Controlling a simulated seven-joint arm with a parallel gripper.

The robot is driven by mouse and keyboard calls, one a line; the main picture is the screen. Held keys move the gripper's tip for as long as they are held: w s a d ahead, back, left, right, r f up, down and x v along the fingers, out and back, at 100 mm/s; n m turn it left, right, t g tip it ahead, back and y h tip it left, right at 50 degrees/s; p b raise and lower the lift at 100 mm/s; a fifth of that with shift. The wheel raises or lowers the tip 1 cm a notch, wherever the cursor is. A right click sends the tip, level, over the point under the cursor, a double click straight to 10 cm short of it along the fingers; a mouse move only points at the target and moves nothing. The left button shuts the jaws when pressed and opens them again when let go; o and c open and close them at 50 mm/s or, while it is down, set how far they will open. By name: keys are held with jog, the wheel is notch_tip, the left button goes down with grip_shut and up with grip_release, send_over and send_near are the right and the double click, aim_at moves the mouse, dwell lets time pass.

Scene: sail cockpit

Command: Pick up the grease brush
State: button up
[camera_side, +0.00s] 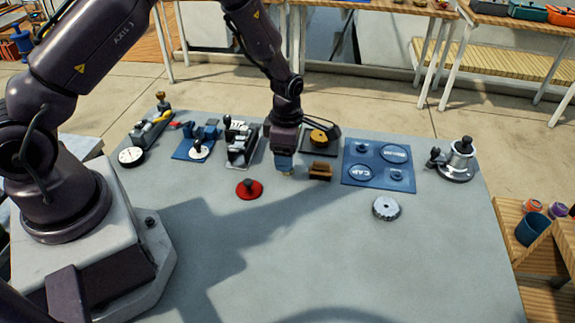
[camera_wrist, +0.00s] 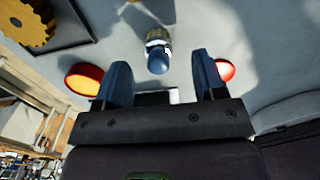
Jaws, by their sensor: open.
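My gripper (camera_side: 284,163) points down over the table, its two blue fingers spread with nothing between them. In the wrist view the fingertips (camera_wrist: 162,72) stand left and right of a small upright piece with a rounded blue top and a pale collar, which looks like the grease brush (camera_wrist: 157,58). It lies just beyond the fingertips, roughly centred between them. In the side view the gripper mostly hides it; only a pale yellowish bit (camera_side: 287,174) shows under the fingers. I cannot tell how far the fingers are above it.
A yellow gear (camera_side: 319,137) on a dark tray is behind. The table front is clear.

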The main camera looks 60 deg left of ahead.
notch_tip(320, 180, down, 4)
jog(key=shift+w+r, duration=0.1)
jog(key=shift+r, duration=0.1)
jog(key=c, duration=1)
jog(key=shift+r, duration=0.2)
jog(key=shift+r, duration=0.2)
notch_tip(320, 180, up, 2)
jog(key=shift+r, duration=0.25)
jog(key=s+r, duration=0.3)
jog(key=s, duration=0.1)
jog(key=s+r, duration=0.3)
jog(key=s, duration=0.2)
jog(key=s+d+r, duration=0.1)
jog(key=s+r, duration=0.2)
jog(key=s, duration=0.2)
jog(key=shift+r, duration=0.4)
